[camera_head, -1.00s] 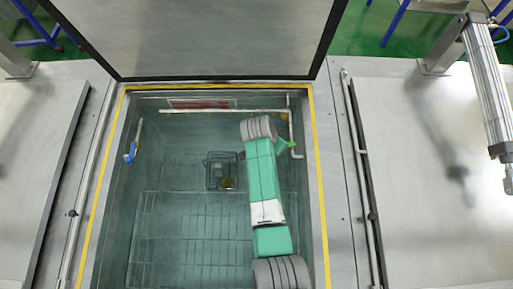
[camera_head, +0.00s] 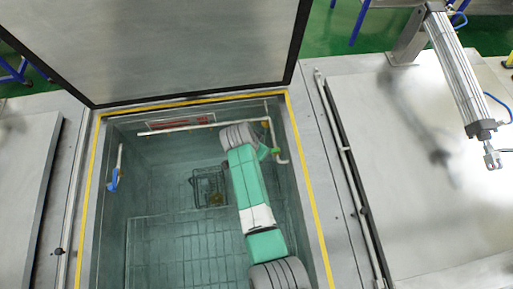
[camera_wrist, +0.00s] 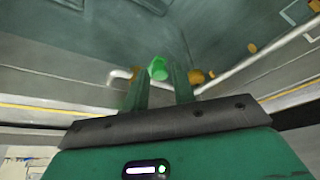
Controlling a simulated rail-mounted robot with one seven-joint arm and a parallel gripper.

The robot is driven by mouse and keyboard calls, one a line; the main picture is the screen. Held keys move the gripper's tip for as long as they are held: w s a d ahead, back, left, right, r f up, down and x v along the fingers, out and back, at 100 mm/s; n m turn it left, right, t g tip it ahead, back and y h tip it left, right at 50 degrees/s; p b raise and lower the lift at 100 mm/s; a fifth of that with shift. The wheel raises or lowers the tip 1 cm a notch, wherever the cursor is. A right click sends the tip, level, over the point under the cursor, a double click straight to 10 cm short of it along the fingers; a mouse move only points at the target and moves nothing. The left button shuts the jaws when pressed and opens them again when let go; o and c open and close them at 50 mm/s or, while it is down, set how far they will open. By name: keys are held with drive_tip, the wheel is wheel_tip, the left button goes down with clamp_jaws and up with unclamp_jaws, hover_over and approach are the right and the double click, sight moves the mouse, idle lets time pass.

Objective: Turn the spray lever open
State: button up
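A bright green lever (camera_wrist: 157,68) sits on a white pipe by the tank wall. In the wrist view it lies just beyond and between my fingertips. In the head view it is a small green spot (camera_head: 276,150) on the pipe at the tank's right wall. My gripper (camera_wrist: 161,82) is open, its two green fingers apart with nothing visibly held. Whether a finger touches the lever I cannot tell. In the head view my arm reaches down into the tank and mostly hides the gripper. A blue handle (camera_head: 112,180) hangs on another pipe at the left wall.
The tank (camera_head: 312,200) has a yellow-edged rim, and its lid (camera_head: 190,45) stands raised behind. A white pipe (camera_head: 180,125) runs along the back wall. A wire basket (camera_head: 207,185) is on the tank floor. A pneumatic cylinder (camera_head: 460,75) stands over the right-hand lid.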

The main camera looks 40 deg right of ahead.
drive_tip(key=p+v, duration=0.1)
drive_tip(key=v, duration=0.6)
drive_tip(key=shift+r, duration=0.35)
drive_tip(key=shift+a, duration=0.15)
drive_tip(key=w+a+r+n+t, duration=0.2)
drive_tip(key=w+a+r+t, duration=0.15)
drive_tip(key=r, duration=0.75)
drive_tip(key=w+a+r+n+t+h, duration=0.1)
drive_tip(key=w+a+r+n+t, duration=0.3)
drive_tip(key=r, duration=0.6)
drive_tip(key=w+a+r+n+t, duration=0.15)
drive_tip(key=r+t, duration=0.35)
drive_tip(key=r, duration=0.6)
drive_tip(key=s+a+r+n+t+y, duration=0.2)
drive_tip(key=s+a+r+n+t, duration=0.25)
drive_tip(key=r, duration=0.55)
drive_tip(key=s+a+r+n+t+y, duration=0.1)
drive_tip(key=s+a+r+t+y, duration=0.15)
drive_tip(key=s+a+r, duration=0.55)
drive_tip(key=s+a+r+n+t+y, duration=0.1)
drive_tip(key=s+a+r+n+t, duration=0.3)
drive_tip(key=r, duration=0.7)
wheel_tip(320, 180, up, 13)
drive_tip(key=m+p, duration=0.1)
drive_tip(key=p, duration=1.2)
drive_tip(key=shift+s+r+m, duration=0.15)
drive_tip(key=shift+m, duration=0.15)
